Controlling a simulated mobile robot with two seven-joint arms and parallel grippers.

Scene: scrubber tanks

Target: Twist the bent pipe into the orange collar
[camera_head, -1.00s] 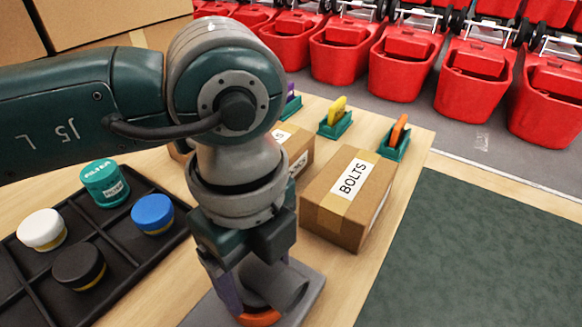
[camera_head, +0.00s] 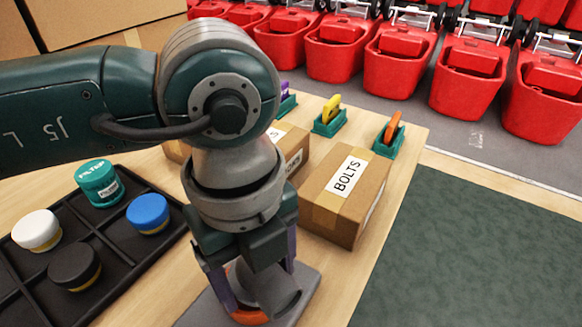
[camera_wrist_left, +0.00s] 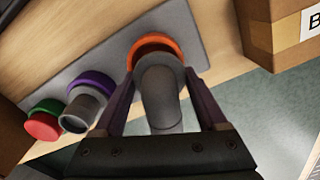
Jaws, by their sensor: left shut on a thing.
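A grey bent pipe (camera_head: 274,290) stands at the orange collar (camera_head: 249,317) on a grey plate (camera_head: 305,285) at the bottom of the head view. My left gripper (camera_head: 256,284) reaches down from above and is shut on the bent pipe, one finger on each side. In the left wrist view the pipe (camera_wrist_left: 161,92) sits between the fingers (camera_wrist_left: 160,100), with its base in or against the orange collar (camera_wrist_left: 155,44). How deep the pipe sits in the collar is hidden. My right gripper is not in view.
The left wrist view shows a purple collar (camera_wrist_left: 92,81) with a grey pipe and a red-green fitting (camera_wrist_left: 42,120) on the plate. A BOLTS box (camera_head: 342,200) stands close by on the right. A black tray (camera_head: 110,240) with several jars lies left.

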